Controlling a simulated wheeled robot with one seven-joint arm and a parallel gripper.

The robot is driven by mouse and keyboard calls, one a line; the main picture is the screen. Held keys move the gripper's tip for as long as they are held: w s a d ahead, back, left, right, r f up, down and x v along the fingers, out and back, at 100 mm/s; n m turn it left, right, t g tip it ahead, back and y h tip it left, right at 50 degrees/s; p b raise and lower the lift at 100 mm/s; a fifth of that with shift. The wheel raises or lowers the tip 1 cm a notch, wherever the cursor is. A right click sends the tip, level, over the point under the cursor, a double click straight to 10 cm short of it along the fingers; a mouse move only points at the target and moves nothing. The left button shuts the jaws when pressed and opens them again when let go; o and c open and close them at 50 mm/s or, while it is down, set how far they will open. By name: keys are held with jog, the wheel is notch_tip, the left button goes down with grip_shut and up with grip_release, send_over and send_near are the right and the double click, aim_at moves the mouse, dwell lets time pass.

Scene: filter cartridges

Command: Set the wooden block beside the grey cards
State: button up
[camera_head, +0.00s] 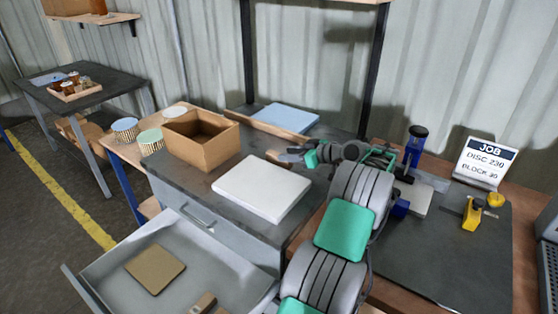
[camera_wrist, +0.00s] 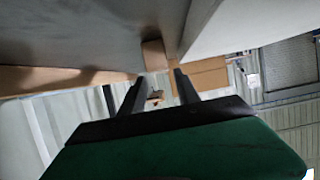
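My gripper (camera_head: 283,157) reaches over the grey cabinet top, just behind the white slab (camera_head: 262,188). In the wrist view my gripper (camera_wrist: 160,76) has its two fingers apart with nothing between them. Another small brown wooden piece (camera_head: 205,302) lies in the open drawer (camera_head: 95,283), partly cut off by the picture's edge. I cannot identify any grey cards.
An open cardboard box (camera_head: 200,140) stands left of the slab, and a pale blue slab (camera_head: 283,117) lies behind. A tan square (camera_head: 155,269) lies in the drawer. The right bench holds a job sign (camera_head: 485,163) and a yellow tool (camera_head: 472,213).

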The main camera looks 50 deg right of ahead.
jog(key=p+x, duration=0.1)
jog(key=x, duration=0.4)
jog(key=shift+s+a+f, duration=0.1)
jog(key=shift+f, duration=0.05)
grip_shut()
